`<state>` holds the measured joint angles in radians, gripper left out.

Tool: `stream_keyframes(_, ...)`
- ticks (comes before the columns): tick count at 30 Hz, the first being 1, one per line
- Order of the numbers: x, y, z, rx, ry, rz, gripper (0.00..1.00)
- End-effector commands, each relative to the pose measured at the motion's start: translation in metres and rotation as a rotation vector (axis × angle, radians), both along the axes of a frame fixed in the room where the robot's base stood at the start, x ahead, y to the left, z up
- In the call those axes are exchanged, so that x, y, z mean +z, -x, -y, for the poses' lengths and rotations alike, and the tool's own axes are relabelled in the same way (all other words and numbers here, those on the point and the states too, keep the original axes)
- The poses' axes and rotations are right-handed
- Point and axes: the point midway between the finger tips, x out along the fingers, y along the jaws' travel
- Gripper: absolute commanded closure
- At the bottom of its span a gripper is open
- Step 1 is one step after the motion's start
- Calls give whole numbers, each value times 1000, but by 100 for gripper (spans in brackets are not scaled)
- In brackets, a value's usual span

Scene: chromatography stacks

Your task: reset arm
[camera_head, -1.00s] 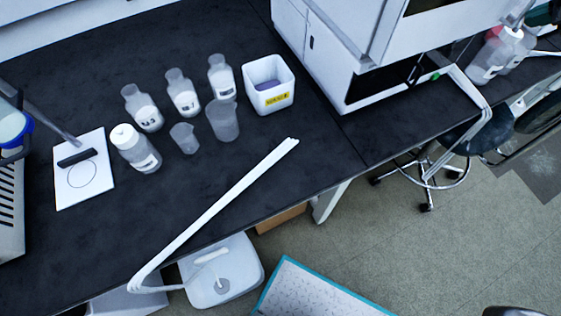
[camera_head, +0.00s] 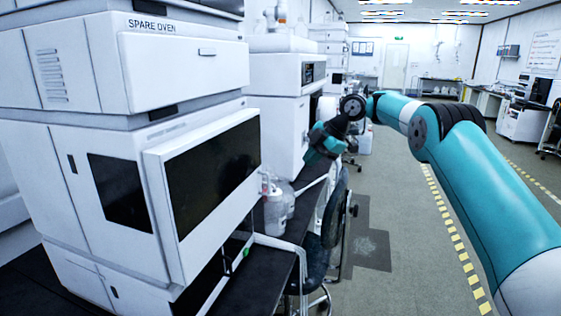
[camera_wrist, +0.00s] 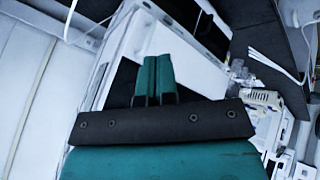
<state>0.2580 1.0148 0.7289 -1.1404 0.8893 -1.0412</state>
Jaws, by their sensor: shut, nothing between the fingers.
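My arm reaches in from the right of the head view, teal and dark grey, stretched forward over the aisle beside the bench. Its far end bends down near the bench edge, and the fingers are too small to make out there. In the wrist view my gripper (camera_wrist: 154,72) has its two teal fingers side by side with only a thin dark line between them. It is shut and holds nothing. White equipment and a dark bench surface lie beyond the fingers.
A white instrument stack labelled SPARE OVEN (camera_head: 172,60) fills the left. Clear bottles (camera_head: 276,205) stand on the dark bench (camera_head: 262,266) beside it.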

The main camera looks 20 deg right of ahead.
Motion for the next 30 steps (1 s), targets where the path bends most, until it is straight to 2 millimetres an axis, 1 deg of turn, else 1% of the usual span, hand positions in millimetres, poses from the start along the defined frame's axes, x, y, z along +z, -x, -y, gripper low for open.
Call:
stream_keyframes(2, 1, 0, -1, -1, -1, -2, 100)
stream_keyframes(5, 9, 5, -11, -21, -10, -24, 100)
stream_keyframes(8, 27, 19, -34, -79, -33, -81, 100)
stream_keyframes(11, 48, 46, -65, -172, -61, -174, 100)
stream_keyframes(12, 56, 61, -78, -214, -71, -215, 100)
stream_keyframes(14, 65, 84, -95, -280, -84, -275, 100)
stream_keyframes(15, 71, 101, -106, -323, -91, -314, 100)
stream_keyframes(17, 77, 128, -120, -389, -96, -372, 100)
stream_keyframes(18, 80, 147, -129, -434, -98, -410, 100)
stream_keyframes(20, 83, 178, -140, -501, -99, -465, 100)
stream_keyframes(21, 83, 200, -146, -546, -98, -500, 100)
stream_keyframes(23, 82, 234, -153, -614, -92, -552, 100)
stream_keyframes(24, 79, 257, -157, -659, -87, -584, 100)
stream_keyframes(26, 74, 293, -159, -729, -79, -629, 100)
stream_keyframes(27, 69, 317, -160, -776, -71, -659, 100)
stream_keyframes(29, 60, 351, -158, -843, -57, -697, 100)
stream_keyframes(30, 54, 371, -156, -884, -51, -717, 100)
